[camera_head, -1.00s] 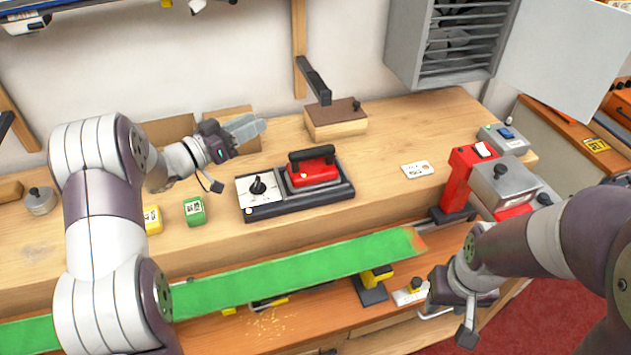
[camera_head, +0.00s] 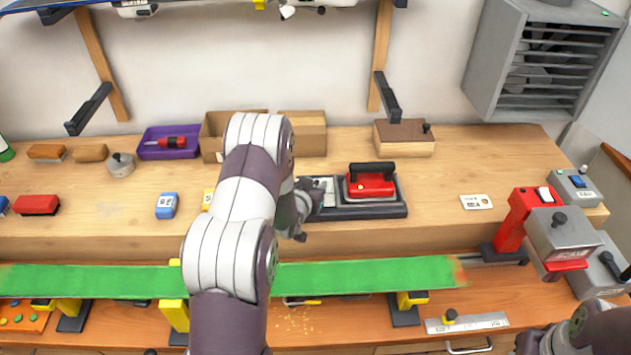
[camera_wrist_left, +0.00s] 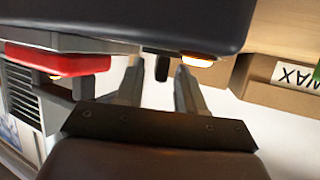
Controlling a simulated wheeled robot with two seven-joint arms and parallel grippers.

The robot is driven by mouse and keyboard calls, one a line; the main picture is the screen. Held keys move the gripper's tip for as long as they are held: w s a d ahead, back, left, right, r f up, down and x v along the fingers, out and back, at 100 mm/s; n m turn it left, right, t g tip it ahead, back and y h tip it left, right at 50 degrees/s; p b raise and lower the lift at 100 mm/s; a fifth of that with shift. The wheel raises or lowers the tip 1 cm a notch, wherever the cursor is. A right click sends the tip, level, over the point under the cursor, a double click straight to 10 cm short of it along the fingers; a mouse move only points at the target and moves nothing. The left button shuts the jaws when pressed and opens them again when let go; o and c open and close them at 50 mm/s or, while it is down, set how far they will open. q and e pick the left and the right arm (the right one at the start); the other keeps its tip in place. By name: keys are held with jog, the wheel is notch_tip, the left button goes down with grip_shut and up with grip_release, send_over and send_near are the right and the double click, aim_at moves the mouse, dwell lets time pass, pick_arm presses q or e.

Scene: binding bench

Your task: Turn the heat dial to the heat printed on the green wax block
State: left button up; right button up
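My left gripper (camera_head: 316,192) is at the left part of the black heater base (camera_head: 375,211), over its pale dial panel (camera_head: 327,185). The gripper covers the heat dial in the head view. In the left wrist view its two grey fingers (camera_wrist_left: 158,88) stand apart. A small black piece (camera_wrist_left: 161,66), seemingly the dial, shows between them with gaps at the sides.
A red iron (camera_head: 371,184) sits on the heater base, right beside my left gripper. A blue block (camera_head: 166,206) and a partly hidden yellow block (camera_head: 208,198) lie left of my arm. Cardboard boxes (camera_head: 303,128) stand behind. A long green strip (camera_head: 370,274) runs along the front.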

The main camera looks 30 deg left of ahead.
pick_arm(q)
jog(key=shift+w+a+f, duration=0.2)
jog(key=shift+w, duration=0.3)
jog(key=shift+d, duration=0.2)
jog(key=shift+a, duration=0.1)
grip_shut()
jog(key=shift+w+f+m+h, duration=0.1)
jog(key=shift+m+h, duration=0.2)
jog(key=shift+m+h+b, duration=0.4)
jog(key=shift+h, duration=0.1)
